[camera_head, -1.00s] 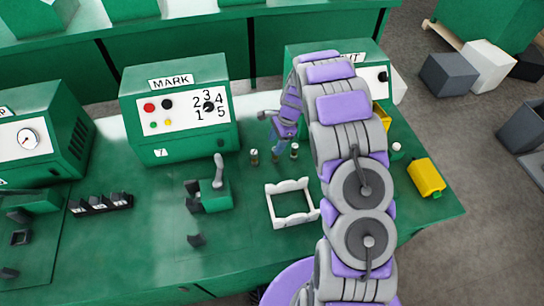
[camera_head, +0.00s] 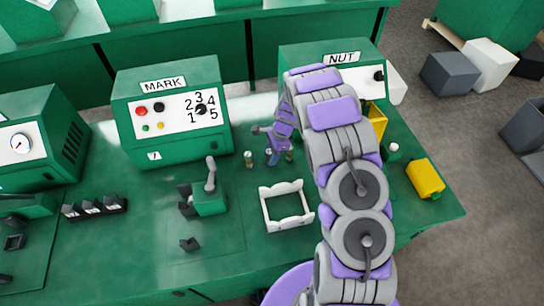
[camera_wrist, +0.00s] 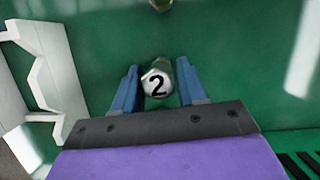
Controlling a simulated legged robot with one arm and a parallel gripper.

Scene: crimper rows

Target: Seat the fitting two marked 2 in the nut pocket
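The fitting marked 2 (camera_wrist: 157,82) is a pale metal piece with a black 2 on its end, seen end-on in the wrist view. My gripper (camera_wrist: 158,82) is open, with one blue finger on each side of that fitting and narrow gaps visible. In the head view my gripper (camera_head: 270,157) points down at the middle of a short row of fittings on the green bench. The NUT machine (camera_head: 340,58) stands behind my arm at the right. My arm covers much of its front, and I cannot make out the nut pocket.
One fitting (camera_head: 248,159) stands left of my gripper and another (camera_head: 290,156) right of it. A white notched frame (camera_head: 287,225) lies in front. A green hand tool (camera_head: 208,197), the MARK machine (camera_head: 172,110) and a yellow block (camera_head: 426,178) are also on the bench.

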